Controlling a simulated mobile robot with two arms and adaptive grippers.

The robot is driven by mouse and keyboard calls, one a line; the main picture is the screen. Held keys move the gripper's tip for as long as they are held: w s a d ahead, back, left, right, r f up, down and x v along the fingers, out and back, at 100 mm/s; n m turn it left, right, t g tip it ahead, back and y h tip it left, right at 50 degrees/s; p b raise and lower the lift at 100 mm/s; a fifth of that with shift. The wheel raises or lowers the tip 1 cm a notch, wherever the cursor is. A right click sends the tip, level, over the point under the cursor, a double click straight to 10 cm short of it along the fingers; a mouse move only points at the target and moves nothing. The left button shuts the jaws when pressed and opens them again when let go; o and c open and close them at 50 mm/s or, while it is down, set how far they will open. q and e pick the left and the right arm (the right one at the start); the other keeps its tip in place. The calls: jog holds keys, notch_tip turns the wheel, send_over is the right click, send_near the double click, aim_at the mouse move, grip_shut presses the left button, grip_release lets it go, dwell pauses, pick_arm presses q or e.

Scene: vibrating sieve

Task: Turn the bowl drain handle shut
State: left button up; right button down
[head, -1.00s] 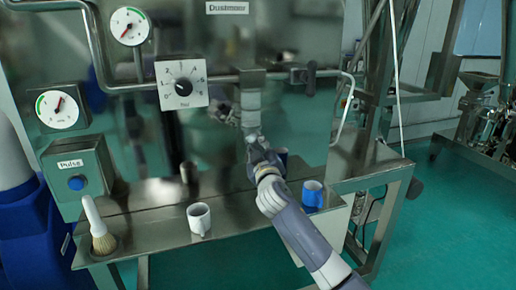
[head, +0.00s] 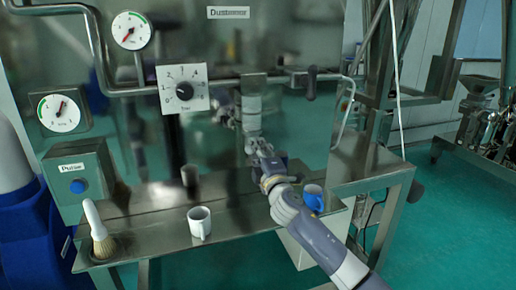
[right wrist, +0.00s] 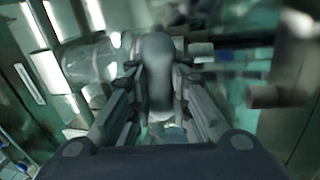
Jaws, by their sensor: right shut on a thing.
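My right gripper (head: 254,141) reaches up from the lower right to just below the pale drain pipe (head: 251,112) on the machine front. In the right wrist view, my right gripper (right wrist: 158,95) is shut on a rounded grey handle (right wrist: 157,62), which stands between its fingers. I take it to be the bowl drain handle. In the head view this handle is mostly hidden by the fingers, and its angle is hard to read. A clear cylinder (right wrist: 92,60) lies beside it in the wrist view. My left gripper is not in view.
A second, black handle (head: 311,84) hangs on the pipe to the right. A dial (head: 183,88) and gauges are on the panel.

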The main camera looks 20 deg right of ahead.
jog(key=shift+n, duration=0.8)
jog(key=c, duration=1.5)
grip_release()
jog(key=shift+o, duration=0.2)
jog(key=s+f, duration=0.2)
jog(key=s, duration=0.9)
jog(key=shift+s+d+f, duration=0.2)
jog(key=shift+s+f, duration=0.05)
jog(key=shift+s, duration=0.1)
